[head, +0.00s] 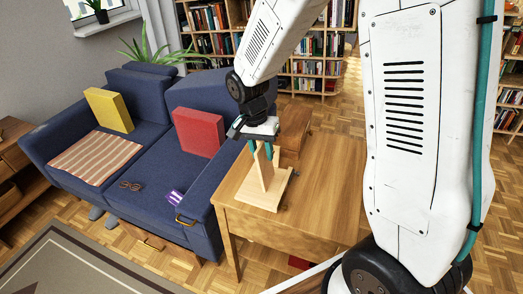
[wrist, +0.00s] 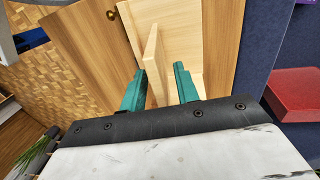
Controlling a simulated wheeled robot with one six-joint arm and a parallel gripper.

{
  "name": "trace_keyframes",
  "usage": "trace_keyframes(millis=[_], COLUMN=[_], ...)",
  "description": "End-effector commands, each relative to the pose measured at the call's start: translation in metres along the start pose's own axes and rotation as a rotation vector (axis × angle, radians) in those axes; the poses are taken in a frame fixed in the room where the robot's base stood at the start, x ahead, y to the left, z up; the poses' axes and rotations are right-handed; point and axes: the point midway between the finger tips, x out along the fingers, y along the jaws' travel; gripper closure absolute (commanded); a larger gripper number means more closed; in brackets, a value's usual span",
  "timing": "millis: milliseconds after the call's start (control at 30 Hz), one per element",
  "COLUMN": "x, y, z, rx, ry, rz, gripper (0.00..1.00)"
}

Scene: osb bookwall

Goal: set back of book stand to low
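The book stand (head: 270,200) is pale wood and stands on the near part of the wooden side table (head: 325,180). Its back (head: 265,172) rises steeply from the flat base. My gripper (head: 264,150) is above the stand, pointing down, with its teal fingers either side of the back's upper part. In the wrist view the back (wrist: 155,60) shows edge-on between the fingers of my gripper (wrist: 160,70). A gap shows beside the right finger, so the gripper looks open around the board. The stand's hinge and support are hidden.
A blue sofa (head: 142,155) stands left of the table, its arm close to the stand. It holds a yellow cushion (head: 108,110), a red cushion (head: 198,131), a striped cloth (head: 92,158) and glasses (head: 130,185). Bookshelves (head: 315,68) stand behind. The table's right part is clear.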

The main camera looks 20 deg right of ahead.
Motion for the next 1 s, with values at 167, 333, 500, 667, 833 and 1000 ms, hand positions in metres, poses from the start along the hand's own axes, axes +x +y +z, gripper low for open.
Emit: trace_keyframes(millis=[167,333,500,667,833,1000], x=[0.000,0.000,0.000,0.002,0.006,0.011], y=[0.000,0.000,-0.005,-0.023,-0.040,-0.056], z=[0.000,0.000,0.000,0.001,0.000,0.000], rx=[0.000,0.000,-0.003,-0.006,-0.004,-0.001], ry=[0.000,0.000,-0.001,-0.003,-0.001,0.001], rz=[0.000,0.000,0.025,0.146,0.264,0.278], gripper=[0.80,1.00,1.00,1.00,1.00,1.00])
